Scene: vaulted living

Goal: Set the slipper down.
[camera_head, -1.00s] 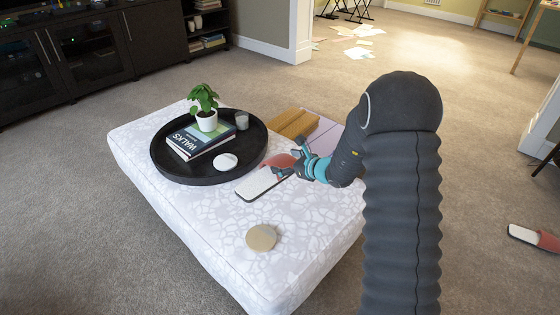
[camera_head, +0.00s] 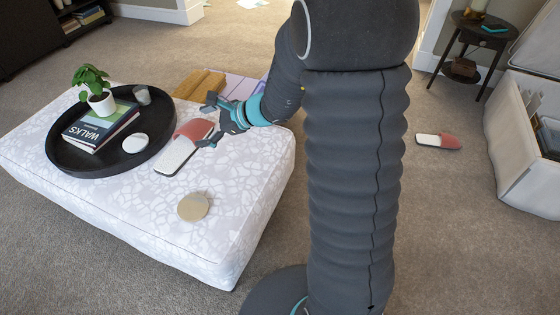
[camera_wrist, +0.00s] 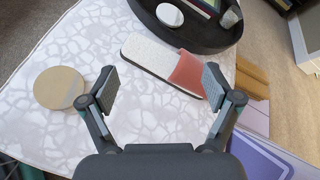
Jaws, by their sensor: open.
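A slipper with a white sole and red strap (camera_head: 184,145) lies flat on the patterned ottoman (camera_head: 240,200), beside the black tray. It also shows in the wrist view (camera_wrist: 162,62), ahead of my fingers, with its red strap near the right finger. My gripper (camera_head: 212,122) is open and empty at the slipper's strap end. In the wrist view its two fingers (camera_wrist: 158,84) are spread wide with nothing between the pads. Whether a finger touches the strap I cannot tell. A matching slipper (camera_head: 438,141) lies on the carpet to the right.
The round black tray (camera_head: 62,160) holds a potted plant, books, a cup and a white disc. A tan disc (camera_head: 193,207) lies on the ottoman's near part. A side table (camera_head: 480,25) and white bin (camera_head: 525,140) stand at right.

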